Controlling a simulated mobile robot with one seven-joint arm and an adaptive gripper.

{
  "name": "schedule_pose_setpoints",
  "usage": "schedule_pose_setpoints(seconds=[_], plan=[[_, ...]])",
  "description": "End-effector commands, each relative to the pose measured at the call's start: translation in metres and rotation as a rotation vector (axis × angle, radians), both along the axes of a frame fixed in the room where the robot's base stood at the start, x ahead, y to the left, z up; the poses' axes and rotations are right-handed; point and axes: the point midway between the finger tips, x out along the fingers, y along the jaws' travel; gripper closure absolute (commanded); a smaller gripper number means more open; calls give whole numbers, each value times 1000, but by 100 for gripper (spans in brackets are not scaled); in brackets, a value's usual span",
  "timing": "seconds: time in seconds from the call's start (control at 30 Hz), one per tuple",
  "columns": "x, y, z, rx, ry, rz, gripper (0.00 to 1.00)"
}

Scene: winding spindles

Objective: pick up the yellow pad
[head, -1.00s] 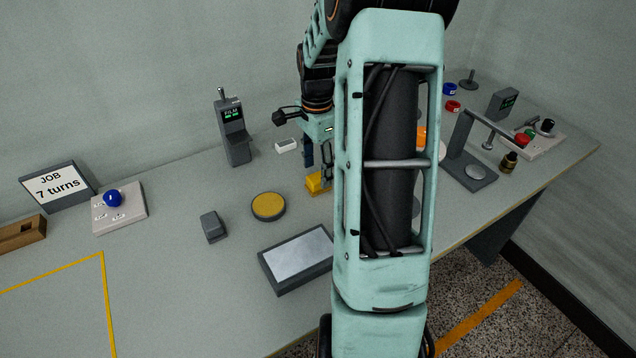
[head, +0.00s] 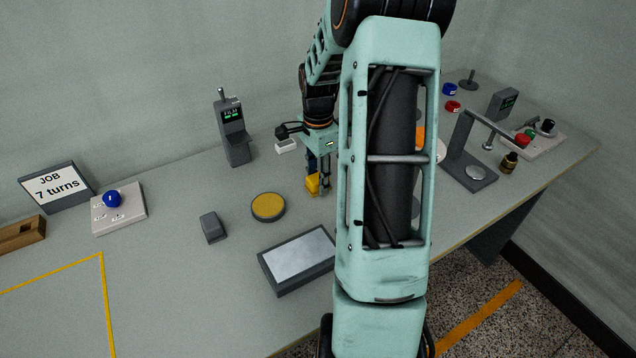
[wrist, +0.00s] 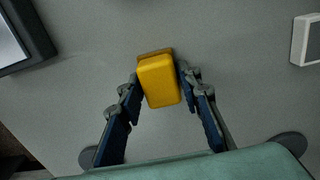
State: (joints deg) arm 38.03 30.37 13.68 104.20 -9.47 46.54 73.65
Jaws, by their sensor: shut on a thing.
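The yellow pad (head: 312,186) is a small rounded block near the middle of the bench, partly hidden by my gripper in the head view. In the wrist view the yellow pad (wrist: 160,82) sits between my two fingertips, with a darker ochre edge along its far side. My gripper (wrist: 160,76) is shut on it, a finger on each side. In the head view my gripper (head: 319,187) points down at the bench. I cannot tell whether the pad is clear of the surface.
A round ochre-topped disc (head: 268,206), a grey block (head: 213,227) and a grey-topped tray (head: 297,262) lie left and in front. A small white box (head: 286,146) and a dark FILM device (head: 234,132) stand behind. My arm hides part of the bench.

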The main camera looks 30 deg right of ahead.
Motion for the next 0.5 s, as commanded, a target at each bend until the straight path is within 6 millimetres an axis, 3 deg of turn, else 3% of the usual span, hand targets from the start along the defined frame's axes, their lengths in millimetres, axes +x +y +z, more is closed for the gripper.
schedule_pose_setpoints(seconds=[0.27,0.5], plan=[[0,0,4,-1,-1,0,92],[1,0,31,-3,-4,-1,92]])
